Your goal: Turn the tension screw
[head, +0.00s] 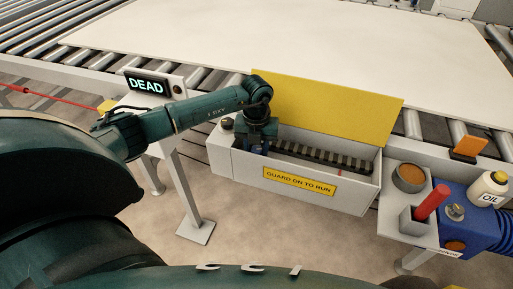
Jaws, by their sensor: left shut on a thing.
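A light grey drive box (225,158) stands open at the front of the conveyor, with a "GUARD ON TO RUN" label (300,182) on its front wall. A dark toothed belt or chain (325,158) runs inside it. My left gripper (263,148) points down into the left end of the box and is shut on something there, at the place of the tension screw. The fingers and box wall hide the screw itself. My right gripper is not in view.
A yellow guard panel (325,105) stands upright behind the box. A sign post reads "DEAD" (146,85). At right are a cup (409,178), a red-handled tool (432,202), a blue motor (465,220) and an oil bottle (488,187). A large pale board (300,40) covers the rollers.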

